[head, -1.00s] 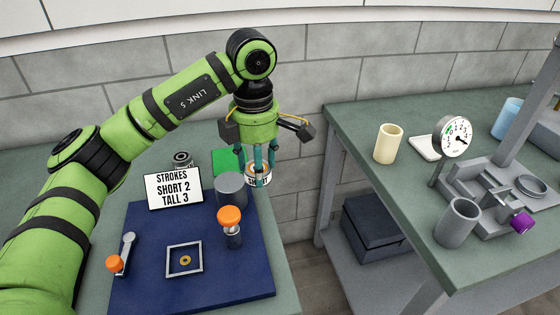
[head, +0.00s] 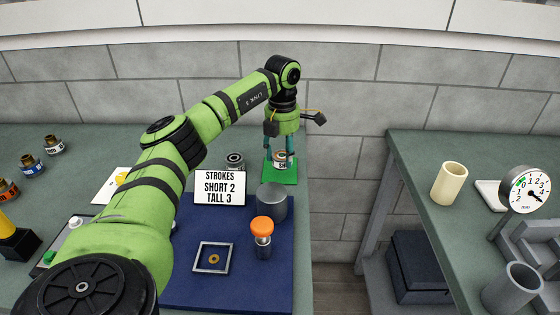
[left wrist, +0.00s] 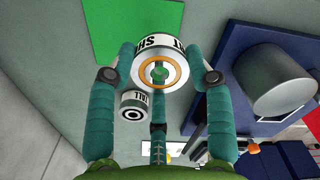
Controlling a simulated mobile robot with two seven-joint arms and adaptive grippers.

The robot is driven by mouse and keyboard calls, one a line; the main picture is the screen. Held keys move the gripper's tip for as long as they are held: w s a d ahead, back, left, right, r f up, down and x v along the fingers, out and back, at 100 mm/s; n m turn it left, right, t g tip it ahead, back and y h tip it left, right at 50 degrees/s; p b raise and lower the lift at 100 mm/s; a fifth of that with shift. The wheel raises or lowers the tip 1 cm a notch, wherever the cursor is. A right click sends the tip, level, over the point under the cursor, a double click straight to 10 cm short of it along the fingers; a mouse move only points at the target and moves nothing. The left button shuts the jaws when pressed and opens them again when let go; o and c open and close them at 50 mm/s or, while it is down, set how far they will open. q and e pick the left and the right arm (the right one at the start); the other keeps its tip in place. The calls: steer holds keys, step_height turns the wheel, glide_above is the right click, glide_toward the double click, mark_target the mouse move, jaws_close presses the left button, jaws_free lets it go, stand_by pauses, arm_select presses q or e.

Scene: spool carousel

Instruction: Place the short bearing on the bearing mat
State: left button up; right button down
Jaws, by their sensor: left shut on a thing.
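My left gripper (head: 279,157) points down and is shut on the short bearing (head: 282,161), a white-labelled ring. In the head view the bearing appears in front of the green bearing mat (head: 284,178). In the left wrist view the bearing (left wrist: 150,78) shows an orange-rimmed ring face and part of a "SH" label between the fingers. There the mat (left wrist: 125,25) lies mostly above and left of the bearing. I cannot tell how high the bearing is above the mat. My right gripper is not in view.
Another labelled bearing (head: 235,160) stands left of the mat, close to the fingers in the wrist view (left wrist: 133,105). The strokes sign (head: 220,188), a grey cylinder (head: 271,201) and an orange-topped post (head: 262,238) are nearer. The bench's right edge is close to the mat.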

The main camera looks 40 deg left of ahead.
mark_target(279, 165)
arm_select(q)
steer(key=shift+a+f, duration=0.35)
steer(key=shift+a, duration=0.15)
step_height(279, 165, down, 3)
steer(key=shift+f+p, duration=0.2)
steer(key=shift+p, duration=0.4)
steer(key=shift+f, duration=0.2)
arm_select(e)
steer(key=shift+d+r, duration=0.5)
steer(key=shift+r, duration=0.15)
arm_select(q)
steer(key=shift+f, duration=0.2)
steer(key=o, duration=1.4)
steer(key=shift+o, duration=0.2)
